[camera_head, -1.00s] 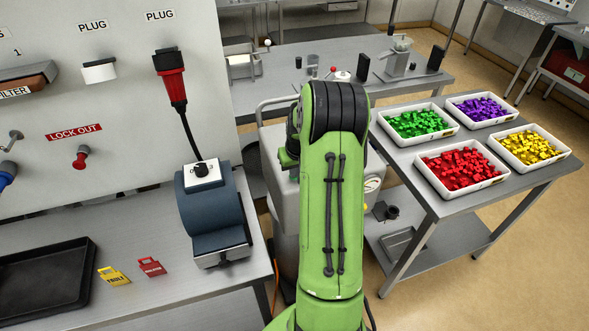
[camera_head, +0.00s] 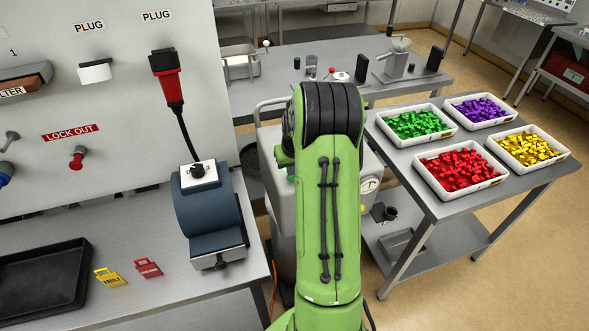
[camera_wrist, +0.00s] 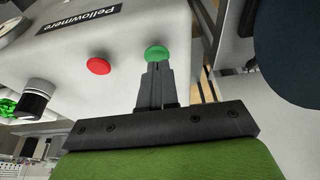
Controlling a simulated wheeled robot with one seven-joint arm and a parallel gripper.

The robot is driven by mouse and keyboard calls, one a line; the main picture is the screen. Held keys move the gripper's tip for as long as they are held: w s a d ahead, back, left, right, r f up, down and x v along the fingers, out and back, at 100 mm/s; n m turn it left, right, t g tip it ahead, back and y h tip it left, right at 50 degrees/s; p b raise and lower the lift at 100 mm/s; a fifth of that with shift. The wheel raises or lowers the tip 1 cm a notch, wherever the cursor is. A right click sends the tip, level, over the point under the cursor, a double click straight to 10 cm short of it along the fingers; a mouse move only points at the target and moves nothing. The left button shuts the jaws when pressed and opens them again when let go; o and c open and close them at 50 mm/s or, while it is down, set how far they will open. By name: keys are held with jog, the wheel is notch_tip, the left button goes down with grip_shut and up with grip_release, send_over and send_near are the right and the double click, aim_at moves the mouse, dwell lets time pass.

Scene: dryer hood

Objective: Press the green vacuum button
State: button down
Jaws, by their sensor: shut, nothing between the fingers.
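The green button (camera_wrist: 157,53) is a round cap on the light grey panel of a machine, in the wrist view. My gripper (camera_wrist: 156,67) is shut and empty, and its fingertips are right at the lower edge of the green button. I cannot tell if they touch it or if it is pushed in. A red button (camera_wrist: 98,66) sits to the left on the same panel. In the head view the machine (camera_head: 268,150) stands mostly behind my green arm, which hides my fingers.
A black knob (camera_wrist: 37,93) sticks out at the panel's left. A bench with a blue-grey device (camera_head: 208,212) is left of my arm. A table with trays of coloured pieces, including a red tray (camera_head: 425,178), is at the right.

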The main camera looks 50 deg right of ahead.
jog(key=v, duration=1.2)
jog(key=shift+w+d+f, duration=0.1)
jog(key=shift+w+d, duration=0.05)
